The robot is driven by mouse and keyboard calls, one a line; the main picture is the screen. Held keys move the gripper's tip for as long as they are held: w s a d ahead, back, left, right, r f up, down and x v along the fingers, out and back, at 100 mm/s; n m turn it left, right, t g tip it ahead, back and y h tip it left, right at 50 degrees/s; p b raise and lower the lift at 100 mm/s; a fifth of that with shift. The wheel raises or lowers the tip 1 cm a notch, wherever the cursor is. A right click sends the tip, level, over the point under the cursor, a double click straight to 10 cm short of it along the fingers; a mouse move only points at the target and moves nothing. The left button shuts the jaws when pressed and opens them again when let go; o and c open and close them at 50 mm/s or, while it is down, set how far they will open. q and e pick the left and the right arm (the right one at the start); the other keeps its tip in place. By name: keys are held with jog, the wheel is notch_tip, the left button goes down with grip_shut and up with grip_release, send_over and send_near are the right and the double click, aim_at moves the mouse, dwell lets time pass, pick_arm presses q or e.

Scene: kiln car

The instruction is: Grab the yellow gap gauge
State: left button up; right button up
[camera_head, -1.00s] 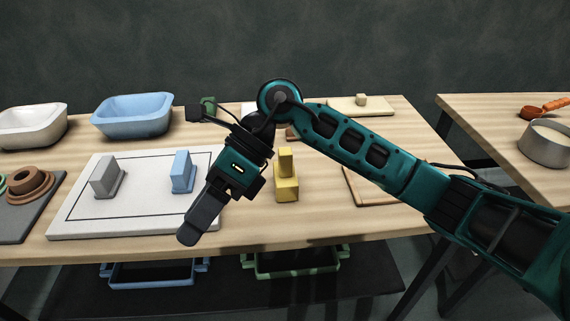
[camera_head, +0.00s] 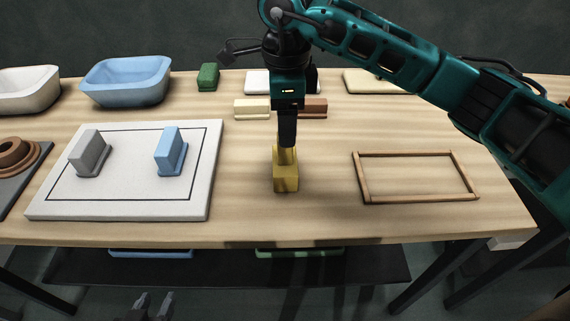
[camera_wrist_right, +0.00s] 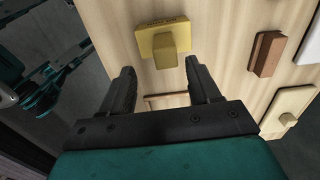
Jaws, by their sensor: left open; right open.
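The yellow gap gauge (camera_head: 286,178), a block base with a narrower upright part, stands on the wooden table right of the white board. My right gripper (camera_head: 287,143) is above it, pointing down, its fingers overlapping the gauge's top in the head view. In the right wrist view the gauge (camera_wrist_right: 163,42) lies just beyond the open fingertips, roughly centred between them. The right gripper (camera_wrist_right: 161,70) is open and empty; whether a finger touches the gauge cannot be told. My left gripper (camera_head: 152,305) is open, low at the bottom edge, off the table.
The white board (camera_head: 135,205) holds a grey block (camera_head: 88,152) and a blue block (camera_head: 170,152). A thin wooden frame (camera_head: 415,202) lies to the right. Cream (camera_head: 252,109) and brown (camera_head: 313,108) blocks sit behind the gauge. The table around the gauge is clear.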

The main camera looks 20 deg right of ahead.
aim_at(285, 157)
jog(key=f, duration=0.7)
jog(key=shift+w+f, duration=0.35)
jog(key=shift+w, duration=0.05)
grip_shut()
dwell(0.4)
